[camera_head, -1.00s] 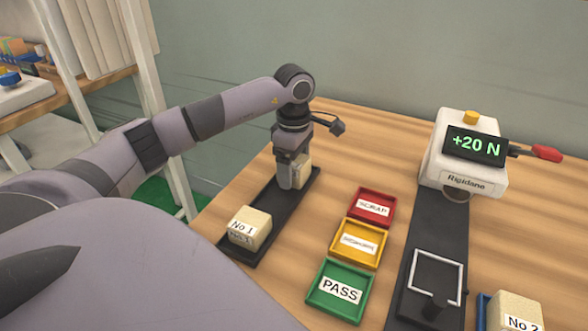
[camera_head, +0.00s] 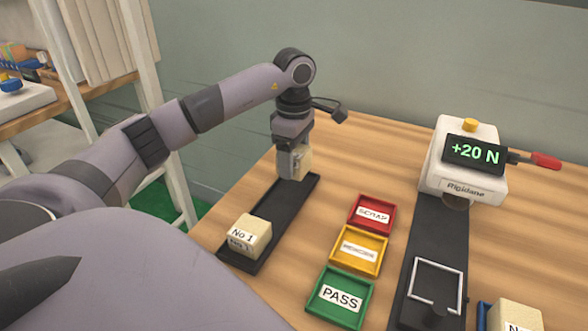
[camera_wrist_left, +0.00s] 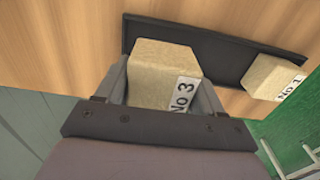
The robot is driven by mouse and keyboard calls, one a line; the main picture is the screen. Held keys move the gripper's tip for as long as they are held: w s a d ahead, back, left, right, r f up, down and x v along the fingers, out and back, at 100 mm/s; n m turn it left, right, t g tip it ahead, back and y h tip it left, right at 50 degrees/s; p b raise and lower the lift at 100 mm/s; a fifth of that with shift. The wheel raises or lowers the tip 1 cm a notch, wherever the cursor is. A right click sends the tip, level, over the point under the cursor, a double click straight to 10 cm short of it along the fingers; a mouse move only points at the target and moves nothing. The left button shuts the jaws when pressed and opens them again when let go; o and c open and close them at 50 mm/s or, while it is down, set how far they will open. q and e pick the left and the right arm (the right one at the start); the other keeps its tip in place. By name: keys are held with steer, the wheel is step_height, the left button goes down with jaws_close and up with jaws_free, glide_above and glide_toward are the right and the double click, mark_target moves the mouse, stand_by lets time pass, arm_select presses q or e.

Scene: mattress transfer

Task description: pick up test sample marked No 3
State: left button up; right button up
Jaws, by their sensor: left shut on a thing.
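The test sample marked No 3 is a tan foam block that shows in the left wrist view (camera_wrist_left: 160,75), with its white label at the right side. My left gripper (camera_head: 293,163) is shut on it, with a finger on either side, near the far end of the black tray (camera_head: 285,210). In the head view the block (camera_head: 304,163) is partly hidden behind the gripper, and it appears a little above the tray. The sample marked No 1 (camera_head: 248,236) sits at the tray's near end. My right gripper is not in view.
Red SCRAP (camera_head: 372,214), yellow (camera_head: 358,250) and green PASS (camera_head: 340,297) trays lie right of the black tray. Further right stands the Rigidane tester (camera_head: 462,160), reading +20 N. The No 2 sample (camera_head: 514,314) is cut off at the bottom right.

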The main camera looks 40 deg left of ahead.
arm_select(q)
step_height(320, 180, up, 16)
steer(key=p, duration=0.3)
steer(key=shift+f+p, duration=0.2)
steer(key=shift+p, duration=0.2)
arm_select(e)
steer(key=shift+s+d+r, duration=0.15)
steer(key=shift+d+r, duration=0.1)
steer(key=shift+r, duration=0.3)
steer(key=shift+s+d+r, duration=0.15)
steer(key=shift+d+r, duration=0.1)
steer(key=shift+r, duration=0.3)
